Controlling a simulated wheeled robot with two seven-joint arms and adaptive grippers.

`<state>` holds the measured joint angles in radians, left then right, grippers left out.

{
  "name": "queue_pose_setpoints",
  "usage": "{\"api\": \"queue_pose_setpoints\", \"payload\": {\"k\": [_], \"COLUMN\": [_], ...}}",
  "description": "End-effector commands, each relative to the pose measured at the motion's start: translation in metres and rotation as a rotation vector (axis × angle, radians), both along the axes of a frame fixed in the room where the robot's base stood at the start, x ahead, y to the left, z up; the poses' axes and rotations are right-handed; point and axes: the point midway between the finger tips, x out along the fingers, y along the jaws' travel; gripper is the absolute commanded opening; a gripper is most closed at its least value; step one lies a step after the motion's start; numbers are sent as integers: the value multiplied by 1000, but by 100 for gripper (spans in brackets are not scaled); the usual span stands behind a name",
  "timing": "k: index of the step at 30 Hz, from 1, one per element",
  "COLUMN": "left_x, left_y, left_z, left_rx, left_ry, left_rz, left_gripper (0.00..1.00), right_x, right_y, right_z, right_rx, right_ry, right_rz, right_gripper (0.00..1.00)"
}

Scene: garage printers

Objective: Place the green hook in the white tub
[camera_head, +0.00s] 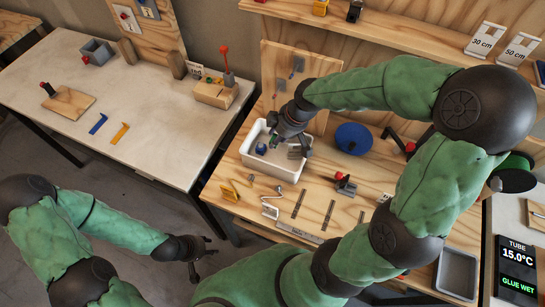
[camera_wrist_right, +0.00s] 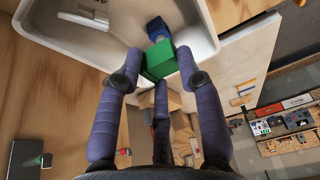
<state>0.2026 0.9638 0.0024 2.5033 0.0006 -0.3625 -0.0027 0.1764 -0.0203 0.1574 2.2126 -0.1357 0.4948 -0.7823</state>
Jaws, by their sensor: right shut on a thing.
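The white tub (camera_head: 288,174) stands on the wooden bench in the head view; its pale rim (camera_wrist_right: 110,62) fills the top of the right wrist view. My right gripper (camera_wrist_right: 158,78) is shut on the green hook (camera_wrist_right: 160,62), which looks like a green block from this side. The gripper holds it over the tub; I cannot tell whether it touches anything inside. A blue piece (camera_wrist_right: 157,28) lies in the tub near the hook, and a pale grey piece (camera_wrist_right: 85,18) lies farther along. My left gripper (camera_head: 207,259) hangs low, away from the bench, empty with fingers apart.
Hooks and strips lie in front of the tub, including a silver hook (camera_head: 269,209). A blue disc (camera_head: 353,138) and a small red-knobbed clamp (camera_head: 345,184) stand to its right. A wooden pegboard (camera_head: 312,70) rises behind. A grey tray (camera_head: 457,273) sits at right.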

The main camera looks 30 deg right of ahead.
Motion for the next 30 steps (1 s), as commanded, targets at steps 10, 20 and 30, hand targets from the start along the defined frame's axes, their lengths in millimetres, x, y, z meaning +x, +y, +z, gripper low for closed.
{"api": "queue_pose_setpoints", "payload": {"k": [10, 20, 30], "left_x": [0, 0, 0], "left_y": [0, 0, 0], "left_z": [-21, -31, -45], "left_rx": [0, 0, 0], "left_ry": [0, 0, 0], "left_rz": [0, 0, 0], "left_gripper": [40, 40, 40], "right_x": [-17, -23, -22], "right_y": [-7, -6, -6], "right_z": [-10, -24, -65], "right_rx": [-3, -3, -6], "right_ry": [0, 3, 1], "right_rz": [322, 439, 438], "right_gripper": [12, 12, 12]}}
